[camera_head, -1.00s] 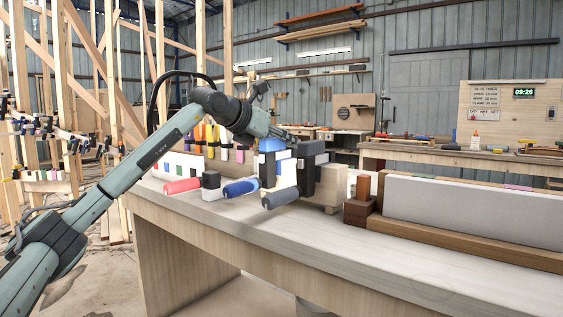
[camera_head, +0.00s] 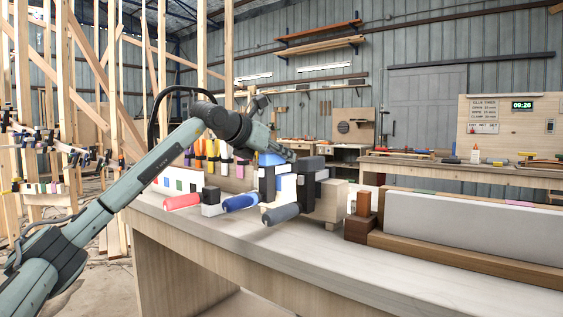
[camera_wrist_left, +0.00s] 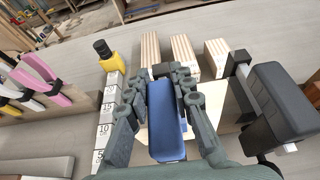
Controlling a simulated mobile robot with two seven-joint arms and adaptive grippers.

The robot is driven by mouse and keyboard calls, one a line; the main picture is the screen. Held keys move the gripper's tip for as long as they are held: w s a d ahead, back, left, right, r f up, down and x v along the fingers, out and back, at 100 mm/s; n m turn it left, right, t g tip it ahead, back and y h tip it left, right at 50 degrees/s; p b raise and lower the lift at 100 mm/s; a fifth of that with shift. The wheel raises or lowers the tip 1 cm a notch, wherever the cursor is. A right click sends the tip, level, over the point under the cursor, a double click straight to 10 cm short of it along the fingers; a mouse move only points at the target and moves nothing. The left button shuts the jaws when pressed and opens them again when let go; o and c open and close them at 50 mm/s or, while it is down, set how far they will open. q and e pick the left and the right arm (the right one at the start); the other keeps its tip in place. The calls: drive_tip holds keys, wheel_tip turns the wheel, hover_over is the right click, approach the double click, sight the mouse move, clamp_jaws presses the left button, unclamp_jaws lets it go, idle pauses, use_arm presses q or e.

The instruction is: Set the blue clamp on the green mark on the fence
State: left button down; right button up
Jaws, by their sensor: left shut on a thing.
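My left gripper (camera_head: 280,157) is at the bench's left part, shut on the blue part of a clamp. In the left wrist view this blue clamp part (camera_wrist_left: 166,122) stands between the fingers of my left gripper (camera_wrist_left: 162,78). In the head view a blue patch (camera_head: 270,159) shows just below the gripper; dark and white blocks crowd the rest of the clamp. A green mark (camera_head: 425,192) shows on the top edge of the long wooden fence (camera_head: 460,197) to the right, well apart from the gripper. My right gripper is not in view.
Clamps with a red handle (camera_head: 183,201), a blue handle (camera_head: 241,203) and a dark grey handle (camera_head: 281,214) lie along the bench's front left. A long pale panel (camera_head: 470,222) stands before the fence. The front bench top (camera_head: 350,262) is clear.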

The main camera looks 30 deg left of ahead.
use_arm(q)
wheel_tip(320, 180, up, 17)
drive_tip(key=p, duration=0.3)
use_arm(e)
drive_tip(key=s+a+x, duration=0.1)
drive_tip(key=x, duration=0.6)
use_arm(q)
drive_tip(key=s+d+f+b, duration=0.1)
drive_tip(key=d+f+b, duration=0.1)
drive_tip(key=d, duration=1.4)
drive_tip(key=s+d+f+b, duration=0.1)
drive_tip(key=d+f+b, duration=0.2)
drive_tip(key=d, duration=1.4)
wheel_tip(320, 180, down, 2)
drive_tip(key=shift+s+f, duration=0.1)
drive_tip(key=shift+s, duration=0.2)
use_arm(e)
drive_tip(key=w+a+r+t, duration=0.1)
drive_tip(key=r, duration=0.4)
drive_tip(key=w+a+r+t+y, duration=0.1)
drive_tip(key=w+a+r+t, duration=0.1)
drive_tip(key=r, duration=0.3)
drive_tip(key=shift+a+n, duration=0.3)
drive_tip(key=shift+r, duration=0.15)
